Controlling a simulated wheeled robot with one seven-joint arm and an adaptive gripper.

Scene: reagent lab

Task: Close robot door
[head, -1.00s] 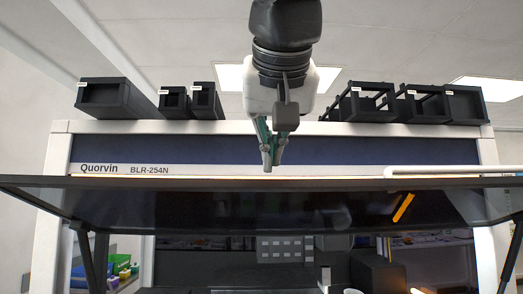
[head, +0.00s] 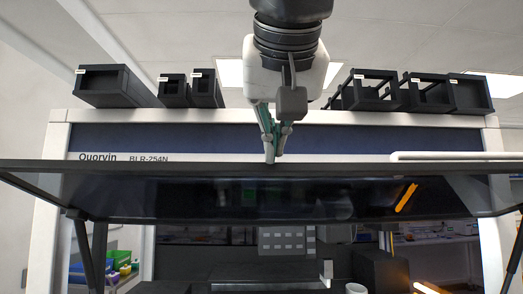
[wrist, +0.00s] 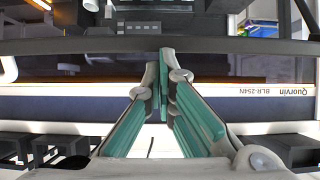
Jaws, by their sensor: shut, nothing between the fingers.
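The robot door (head: 290,196) is a dark, glossy panel with a black front edge. It is raised and tilted open across the front of the white Quorvin BLR-254N machine (head: 480,140). My gripper (head: 270,158) is shut and empty, with its fingertips pointing down at the door's top front edge, near the middle. In the wrist view my gripper (wrist: 163,60) shows its green-padded fingers together, tips close to the dark door edge (wrist: 90,47). I cannot tell whether they touch it.
Black bins (head: 103,85) stand on top of the machine at left and right. A white bar handle (head: 450,156) lies at the right. Dark struts (head: 87,250) hold the door at both sides. The opening below shows a deck with equipment (head: 285,240) and coloured items at the left.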

